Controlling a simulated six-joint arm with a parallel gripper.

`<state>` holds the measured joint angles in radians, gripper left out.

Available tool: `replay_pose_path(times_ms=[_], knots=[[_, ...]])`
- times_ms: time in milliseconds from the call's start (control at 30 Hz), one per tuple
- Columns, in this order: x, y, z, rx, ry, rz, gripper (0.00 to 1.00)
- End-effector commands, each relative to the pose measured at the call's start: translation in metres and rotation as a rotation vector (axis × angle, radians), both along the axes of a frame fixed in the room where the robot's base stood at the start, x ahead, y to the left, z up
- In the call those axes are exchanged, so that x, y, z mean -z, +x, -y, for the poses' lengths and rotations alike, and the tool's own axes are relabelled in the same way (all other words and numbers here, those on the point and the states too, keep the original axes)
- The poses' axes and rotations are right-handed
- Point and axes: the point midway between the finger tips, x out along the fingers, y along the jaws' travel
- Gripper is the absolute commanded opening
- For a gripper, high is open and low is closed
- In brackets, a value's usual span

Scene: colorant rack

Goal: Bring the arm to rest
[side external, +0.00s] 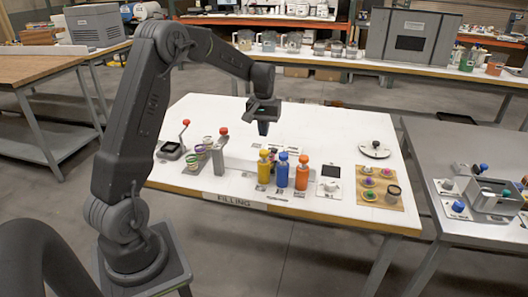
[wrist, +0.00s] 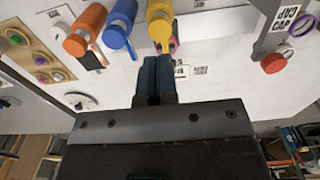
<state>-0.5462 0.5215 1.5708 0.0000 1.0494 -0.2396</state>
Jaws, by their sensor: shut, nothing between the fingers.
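My gripper (side external: 263,126) hangs above the white filling table (side external: 335,130), fingers pointing down and clear of the table. In the wrist view the fingers of my gripper (wrist: 155,62) are together with nothing between them. A yellow bottle (side external: 263,168), a blue bottle (side external: 282,170) and an orange bottle (side external: 302,173) stand in a row near the table's front edge, below and in front of the gripper. The wrist view also shows the yellow bottle (wrist: 159,22), the blue bottle (wrist: 117,30) and the orange bottle (wrist: 84,32).
A red-knobbed lever press (side external: 220,150) and small jars (side external: 200,152) stand left of the bottles. A small scale (side external: 329,181), a wooden board (side external: 398,199) with coloured pieces and a round plate (side external: 374,149) lie to the right. The table's back middle is mostly clear.

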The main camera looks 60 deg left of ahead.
Motion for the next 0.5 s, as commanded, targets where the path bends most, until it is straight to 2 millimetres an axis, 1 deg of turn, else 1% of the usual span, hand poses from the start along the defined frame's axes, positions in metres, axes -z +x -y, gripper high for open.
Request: replay_pose_path(times_ms=[67, 133, 167, 233, 267, 367, 400, 467, 500], knots=[[-0.001, 0.0, 0.001, 0.002, 0.001, 0.001, 0.0], [-0.007, -0.001, 0.007, 0.015, 0.005, 0.009, 0.0], [-0.011, -0.002, 0.012, 0.026, 0.009, 0.015, 0.0], [-0.027, -0.006, 0.028, 0.062, 0.021, 0.037, 0.0], [-0.035, -0.009, 0.037, 0.083, 0.028, 0.049, 0.0], [-0.065, -0.025, 0.074, 0.168, 0.054, 0.096, 0.0], [-0.076, -0.033, 0.09, 0.206, 0.064, 0.117, 0.0], [-0.091, -0.048, 0.112, 0.261, 0.08, 0.149, 0.0], [-0.099, -0.058, 0.127, 0.299, 0.089, 0.17, 0.0]])
